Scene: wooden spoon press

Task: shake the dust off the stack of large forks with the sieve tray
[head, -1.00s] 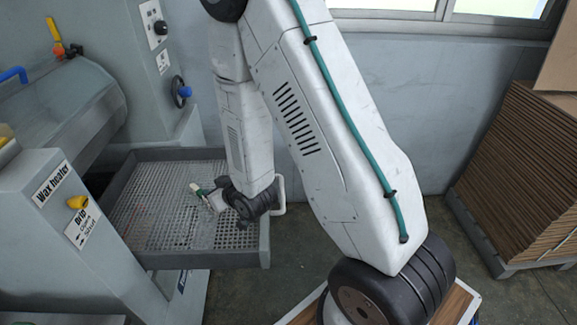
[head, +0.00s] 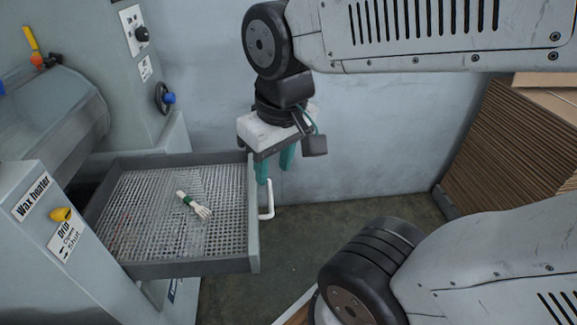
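The stack of large forks (head: 194,204), pale with a green band around it, lies tilted across the mesh of the sieve tray (head: 253,215). The tray is a grey framed drawer pulled out from the machine, with a white handle (head: 267,203) on its right side. My gripper (head: 275,172) points down with its teal fingers apart and nothing between them. It is right of the forks, by the tray's right rim and handle. Whether a finger touches the handle cannot be told.
The wax heater cabinet (head: 38,240) with a yellow drip knob (head: 61,214) stands on the left. A stack of brown cardboard (head: 515,150) stands at the right. The floor (head: 290,240) right of the tray is bare.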

